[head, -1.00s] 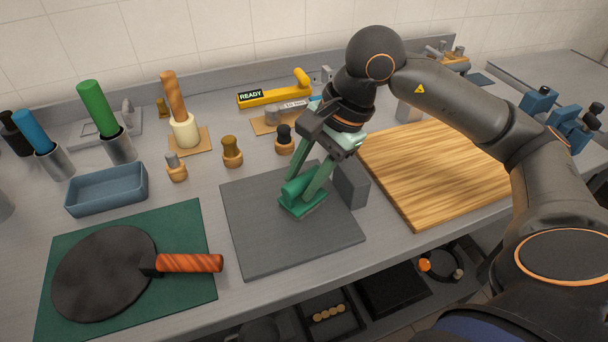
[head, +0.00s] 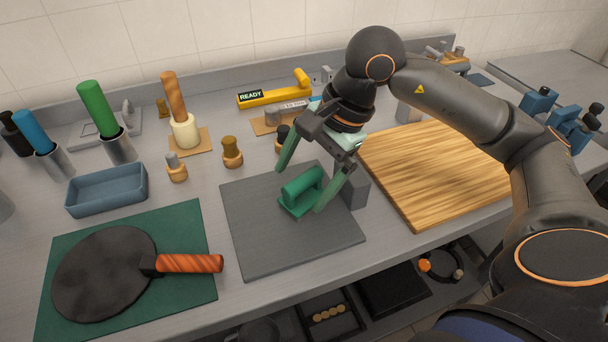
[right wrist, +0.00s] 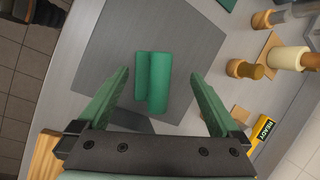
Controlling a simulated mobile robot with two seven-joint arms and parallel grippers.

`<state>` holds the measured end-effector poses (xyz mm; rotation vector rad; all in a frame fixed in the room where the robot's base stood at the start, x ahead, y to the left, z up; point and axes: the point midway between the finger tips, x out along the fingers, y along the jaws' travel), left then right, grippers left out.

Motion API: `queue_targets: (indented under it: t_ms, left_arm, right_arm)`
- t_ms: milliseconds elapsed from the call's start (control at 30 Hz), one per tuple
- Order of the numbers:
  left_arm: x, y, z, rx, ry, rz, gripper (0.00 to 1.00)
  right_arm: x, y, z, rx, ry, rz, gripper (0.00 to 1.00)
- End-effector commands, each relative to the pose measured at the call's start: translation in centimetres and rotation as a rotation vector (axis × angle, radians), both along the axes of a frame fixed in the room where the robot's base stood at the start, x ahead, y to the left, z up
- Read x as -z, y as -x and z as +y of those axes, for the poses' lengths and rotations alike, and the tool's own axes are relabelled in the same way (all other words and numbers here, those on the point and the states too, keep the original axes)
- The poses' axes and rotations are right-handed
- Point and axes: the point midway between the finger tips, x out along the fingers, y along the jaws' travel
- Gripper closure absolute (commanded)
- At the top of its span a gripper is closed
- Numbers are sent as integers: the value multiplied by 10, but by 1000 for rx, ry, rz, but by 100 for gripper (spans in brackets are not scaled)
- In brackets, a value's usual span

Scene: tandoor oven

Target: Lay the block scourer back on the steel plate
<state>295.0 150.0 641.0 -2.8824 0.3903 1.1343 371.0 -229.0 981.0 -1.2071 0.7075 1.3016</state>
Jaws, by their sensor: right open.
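The block scourer (head: 303,192) is green with a raised handle and lies on the dark grey steel plate (head: 262,240), towards its upper right part. In the right wrist view the scourer (right wrist: 153,82) lies between the fingers with gaps on both sides, and the plate (right wrist: 190,40) is around it. My right gripper (head: 299,190) is open, its two green fingers apart on either side of the scourer and holding nothing. It also shows at the bottom of the right wrist view (right wrist: 160,95). My left gripper is out of view.
A grey block (head: 352,187) stands at the plate's right edge, close to the right gripper. A wooden board (head: 435,175) lies to the right. A green mat (head: 190,222) with a round black pan (head: 105,272) lies to the left. Small wooden-based tools (head: 232,152) stand behind the plate.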

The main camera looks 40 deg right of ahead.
Motion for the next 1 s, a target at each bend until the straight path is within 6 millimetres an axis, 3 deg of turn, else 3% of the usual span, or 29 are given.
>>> queue_targets:
  t_ms: [1000]
  left_arm:
    - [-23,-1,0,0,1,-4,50]
  right_arm:
    - [-40,8,-14,1,1,-1,0]
